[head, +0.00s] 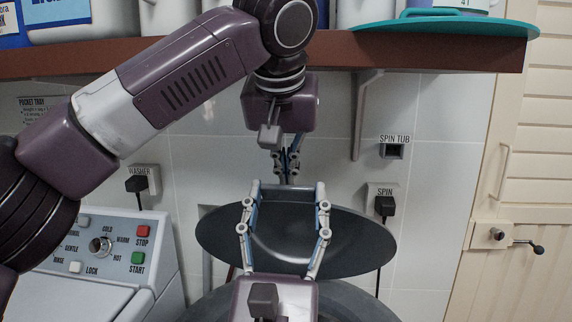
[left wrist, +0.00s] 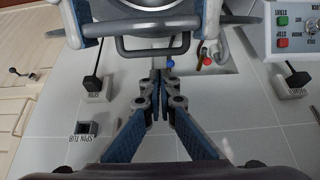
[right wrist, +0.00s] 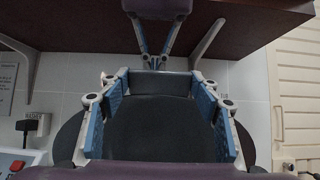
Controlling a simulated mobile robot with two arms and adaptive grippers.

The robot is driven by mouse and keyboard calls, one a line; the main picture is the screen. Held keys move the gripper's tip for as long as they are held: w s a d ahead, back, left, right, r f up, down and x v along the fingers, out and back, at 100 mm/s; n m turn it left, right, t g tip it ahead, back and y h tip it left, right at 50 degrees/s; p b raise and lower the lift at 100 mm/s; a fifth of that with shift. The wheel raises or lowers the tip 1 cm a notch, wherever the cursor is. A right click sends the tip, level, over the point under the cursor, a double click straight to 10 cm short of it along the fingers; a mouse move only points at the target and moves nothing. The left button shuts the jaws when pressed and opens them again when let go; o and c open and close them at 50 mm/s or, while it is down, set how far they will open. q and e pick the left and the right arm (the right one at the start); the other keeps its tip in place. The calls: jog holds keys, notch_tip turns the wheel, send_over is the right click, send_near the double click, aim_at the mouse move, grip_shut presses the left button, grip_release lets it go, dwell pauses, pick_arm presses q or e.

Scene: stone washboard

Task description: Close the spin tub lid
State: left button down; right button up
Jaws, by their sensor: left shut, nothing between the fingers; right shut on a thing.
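The spin tub lid is a dark round disc (head: 360,245), raised and tilted above the tub. Its dark face also shows in the right wrist view (right wrist: 155,130). The spin tub's dark rim (head: 365,300) shows at the bottom of the head view, mostly hidden by the lid and my right arm. My right gripper (head: 285,193) comes from below, its fingers set wide around a dark raised part on the lid (right wrist: 160,84). My left gripper (head: 284,172) points down just beyond that part, shut and empty. Its closed tips (left wrist: 160,85) show in the left wrist view.
The washer panel (head: 95,250) is at the left. SPIN TUB (head: 393,150) and SPIN (head: 384,200) fittings are on the tiled wall. A cream door (head: 520,180) stands at the right.

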aim_at(295, 236)
pick_arm(q)
jog(key=x, duration=0.5)
jog(key=shift+w+f, duration=0.2)
jog(key=shift+f, duration=0.1)
jog(key=shift+s, duration=0.1)
jog(key=shift+s+f+t, duration=0.3)
jog(key=shift+s+f, duration=0.45)
jog(key=shift+s, duration=0.2)
pick_arm(e)
jog(key=shift+w+d, duration=0.2)
jog(key=o, duration=1.3)
pick_arm(q)
jog(key=shift+a+r, duration=0.1)
jog(key=shift+r, duration=0.05)
pick_arm(e)
jog(key=o, duration=0.4)
jog(key=shift+s+a, duration=0.15)
pick_arm(q)
jog(key=shift+r, duration=0.1)
